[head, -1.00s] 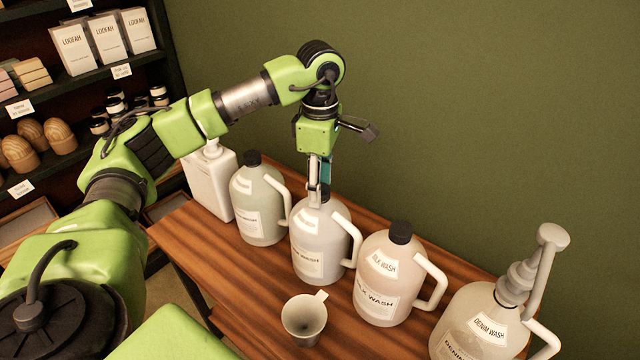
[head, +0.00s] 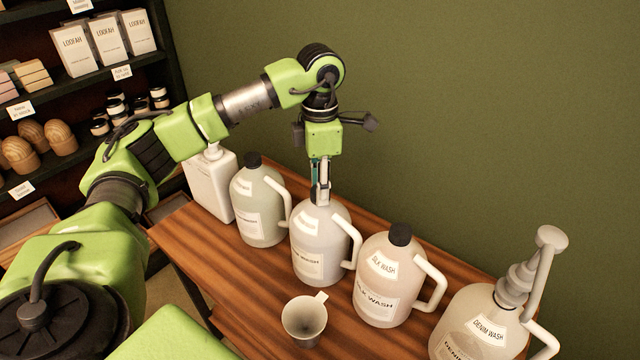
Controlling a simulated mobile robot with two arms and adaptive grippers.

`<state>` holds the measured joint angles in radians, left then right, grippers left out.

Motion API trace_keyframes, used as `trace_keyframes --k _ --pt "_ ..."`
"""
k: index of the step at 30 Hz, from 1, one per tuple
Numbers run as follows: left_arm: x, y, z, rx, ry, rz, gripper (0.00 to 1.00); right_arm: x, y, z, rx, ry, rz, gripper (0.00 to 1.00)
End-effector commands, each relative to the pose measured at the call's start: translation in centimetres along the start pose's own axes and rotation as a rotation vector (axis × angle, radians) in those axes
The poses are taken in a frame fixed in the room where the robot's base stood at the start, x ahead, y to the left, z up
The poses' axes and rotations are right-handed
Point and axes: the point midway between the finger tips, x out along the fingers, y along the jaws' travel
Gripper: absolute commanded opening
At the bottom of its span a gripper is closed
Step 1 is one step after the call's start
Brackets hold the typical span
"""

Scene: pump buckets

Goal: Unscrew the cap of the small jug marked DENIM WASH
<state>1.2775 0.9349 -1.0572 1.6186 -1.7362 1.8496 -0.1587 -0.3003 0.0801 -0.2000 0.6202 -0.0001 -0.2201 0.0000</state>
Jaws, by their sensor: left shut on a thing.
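My left gripper (head: 320,198) points straight down over the neck of a small pale jug (head: 322,246) in the middle of the row. It is shut on that jug's cap, which the fingers mostly hide. The label on this jug is too small to read fully; it ends in WASH. The jug stands upright with its handle to the right. A large jug (head: 478,325) with a pump (head: 522,275) at the lower right is clearly marked DENIM WASH. My right gripper is not in view.
A pinkish jug (head: 390,280) marked SILK WASH with a black cap stands close to the right. A greenish capped jug (head: 260,210) and a white pump bottle (head: 210,185) stand to the left. A cup (head: 304,322) sits in front on the wooden table (head: 245,277).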

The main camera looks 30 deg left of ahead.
Motion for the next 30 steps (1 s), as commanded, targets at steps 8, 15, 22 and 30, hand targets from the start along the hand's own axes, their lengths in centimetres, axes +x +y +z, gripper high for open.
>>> trace_keyframes --k 8,15,22,30 --pt "-0.08 -0.03 0.01 -0.415 0.001 0.000 0.03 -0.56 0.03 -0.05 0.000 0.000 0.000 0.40" --pt "-0.12 -0.02 0.00 -0.739 0.000 0.000 0.03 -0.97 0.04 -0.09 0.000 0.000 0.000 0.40" --pt "-0.04 0.00 -0.01 -0.820 0.000 0.000 0.03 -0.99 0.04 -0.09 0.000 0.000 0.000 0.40" --pt "-0.04 0.00 -0.01 -0.818 0.000 0.000 0.45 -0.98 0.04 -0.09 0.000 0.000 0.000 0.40"
